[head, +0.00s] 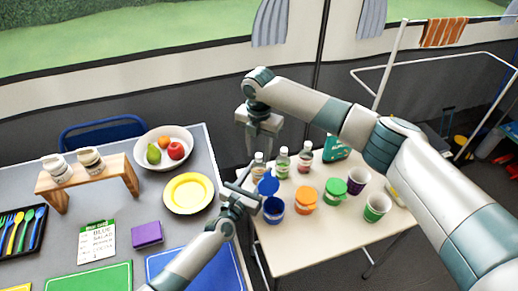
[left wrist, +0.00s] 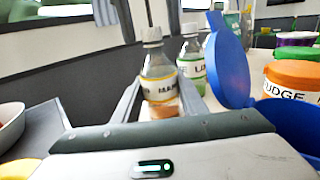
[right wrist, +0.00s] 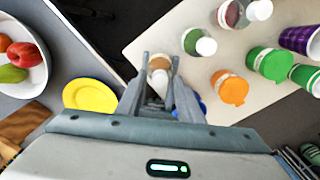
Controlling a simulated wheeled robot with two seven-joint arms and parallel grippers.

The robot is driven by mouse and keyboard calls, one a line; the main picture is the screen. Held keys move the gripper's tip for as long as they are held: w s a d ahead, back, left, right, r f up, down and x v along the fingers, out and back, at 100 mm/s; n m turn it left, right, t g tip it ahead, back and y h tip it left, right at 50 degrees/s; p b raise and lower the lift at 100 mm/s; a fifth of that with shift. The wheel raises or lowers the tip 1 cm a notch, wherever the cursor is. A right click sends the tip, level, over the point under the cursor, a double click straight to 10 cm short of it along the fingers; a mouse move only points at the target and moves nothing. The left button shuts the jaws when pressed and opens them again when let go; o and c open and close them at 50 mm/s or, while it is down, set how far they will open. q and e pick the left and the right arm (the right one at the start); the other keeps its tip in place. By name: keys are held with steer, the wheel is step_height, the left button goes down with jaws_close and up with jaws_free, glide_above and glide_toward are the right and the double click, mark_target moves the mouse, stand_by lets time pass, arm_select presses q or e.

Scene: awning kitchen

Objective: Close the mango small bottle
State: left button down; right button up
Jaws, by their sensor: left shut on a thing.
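My right gripper (head: 260,143) points down above the bottle. In the right wrist view my right gripper (right wrist: 160,58) is open, with the bottle (right wrist: 157,63) and its white cap seen below, between its fingers. Whether the cap is fully seated I cannot tell.
Two other small bottles (head: 282,162) (head: 305,157) stand just right. A blue tub (head: 274,212) with its lid raised is close to my left gripper. Orange (head: 306,200) and green (head: 335,191) lidded tubs and cups (head: 376,207) fill the table's right. A yellow plate (head: 188,193) lies left.

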jaws_close()
